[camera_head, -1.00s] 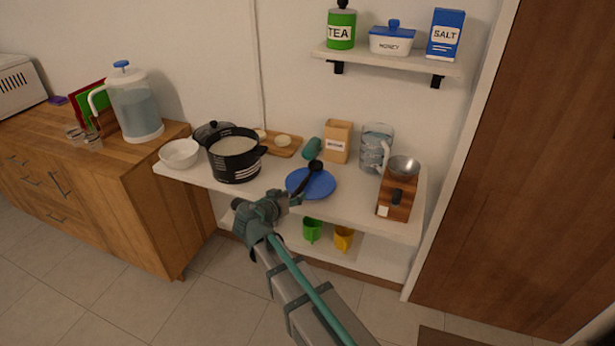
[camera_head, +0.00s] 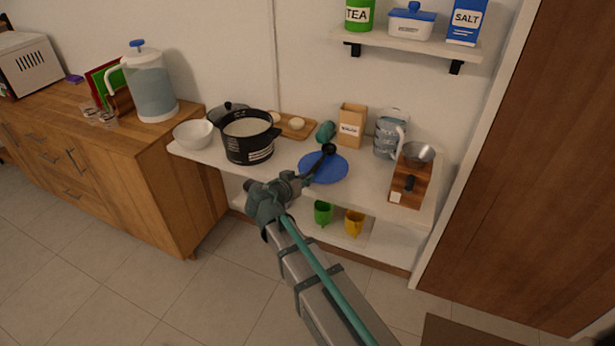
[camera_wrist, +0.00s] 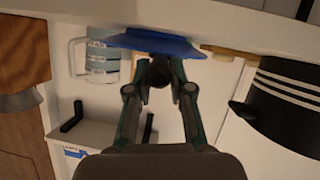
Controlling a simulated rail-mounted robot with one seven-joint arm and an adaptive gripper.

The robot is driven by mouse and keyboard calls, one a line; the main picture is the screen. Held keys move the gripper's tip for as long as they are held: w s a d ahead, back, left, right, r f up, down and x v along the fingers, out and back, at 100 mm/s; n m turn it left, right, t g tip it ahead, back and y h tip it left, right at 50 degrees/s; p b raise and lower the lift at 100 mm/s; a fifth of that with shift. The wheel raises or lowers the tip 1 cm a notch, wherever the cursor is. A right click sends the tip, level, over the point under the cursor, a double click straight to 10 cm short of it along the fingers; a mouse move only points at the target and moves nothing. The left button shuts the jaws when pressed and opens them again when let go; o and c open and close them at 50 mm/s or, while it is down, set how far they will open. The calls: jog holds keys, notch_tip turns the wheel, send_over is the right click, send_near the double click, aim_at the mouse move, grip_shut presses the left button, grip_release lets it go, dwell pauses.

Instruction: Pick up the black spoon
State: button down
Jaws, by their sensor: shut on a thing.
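The black spoon (camera_head: 328,150) has its rounded end over the far part of the blue plate (camera_head: 332,173), with its handle slanting down toward my gripper (camera_head: 298,181). My gripper is shut on the handle at the plate's left front side. I cannot tell whether the spoon touches the plate. In the wrist view, my gripper (camera_wrist: 160,72) has its two fingers around a dark rounded part of the spoon (camera_wrist: 159,75), and the blue plate (camera_wrist: 150,42) shows just beyond. The rest of the spoon is hidden there.
The black pot (camera_head: 248,145) and white bowl (camera_head: 193,134) stand left on the white counter (camera_head: 365,193). Green (camera_head: 323,212) and yellow (camera_head: 354,222) cups sit below.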

jog(key=shift+r, duration=0.5)
jog(key=s+a+r+b, duration=0.4)
jog(key=s+a+r, duration=0.4)
jog(key=s+r, duration=0.3)
jog(key=shift+a+r, duration=0.4)
jog(key=shift+r, duration=0.1)
